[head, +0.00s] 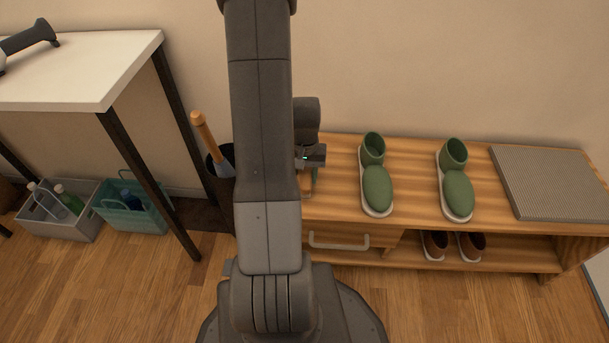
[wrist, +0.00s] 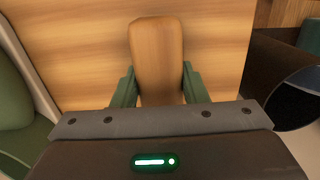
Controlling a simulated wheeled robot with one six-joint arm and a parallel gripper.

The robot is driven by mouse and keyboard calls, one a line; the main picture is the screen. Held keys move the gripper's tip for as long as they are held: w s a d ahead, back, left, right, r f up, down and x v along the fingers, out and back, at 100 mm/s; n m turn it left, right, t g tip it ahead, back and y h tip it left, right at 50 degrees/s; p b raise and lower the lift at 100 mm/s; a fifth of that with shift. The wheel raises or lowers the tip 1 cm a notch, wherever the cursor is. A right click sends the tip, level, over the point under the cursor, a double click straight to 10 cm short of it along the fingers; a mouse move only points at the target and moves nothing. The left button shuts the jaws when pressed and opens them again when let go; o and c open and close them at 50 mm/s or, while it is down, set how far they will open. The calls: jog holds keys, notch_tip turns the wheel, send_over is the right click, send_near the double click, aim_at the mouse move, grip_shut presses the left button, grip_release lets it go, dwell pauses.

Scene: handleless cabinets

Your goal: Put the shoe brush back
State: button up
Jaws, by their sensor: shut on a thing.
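My gripper (wrist: 158,88) is shut on the shoe brush (wrist: 157,55), whose light wooden body sits between the two green fingers in the wrist view. Bristles are not visible there. In the head view my gripper (head: 309,185) is over the left end of the wooden shoe bench (head: 335,200), partly hidden behind my arm, and the brush cannot be made out clearly. The bench top lies beneath the brush in the wrist view; whether they touch I cannot tell. A drawer with a pale bar handle (head: 338,243) is under the bench's left end.
Green boots (head: 376,180) and (head: 456,185) stand right of my gripper. A grey ribbed mat (head: 550,182) lies at the bench's right end; brown shoes (head: 435,245) sit below. A dark round bin (wrist: 290,75) stands left of the bench. A white table (head: 85,75) is farther left.

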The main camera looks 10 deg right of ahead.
aim_at(305, 170)
jog(key=shift+f, duration=0.2)
jog(key=o, duration=1.2)
jog(key=shift+r, duration=0.1)
jog(key=r+p, duration=0.1)
jog(key=r, duration=0.3)
jog(key=r+p, duration=0.2)
jog(key=r, duration=0.2)
jog(key=r+p, duration=0.1)
jog(key=r, duration=0.3)
jog(key=shift+w+d+r, duration=0.1)
jog(key=shift+w+d, duration=0.05)
jog(key=shift+w, duration=0.25)
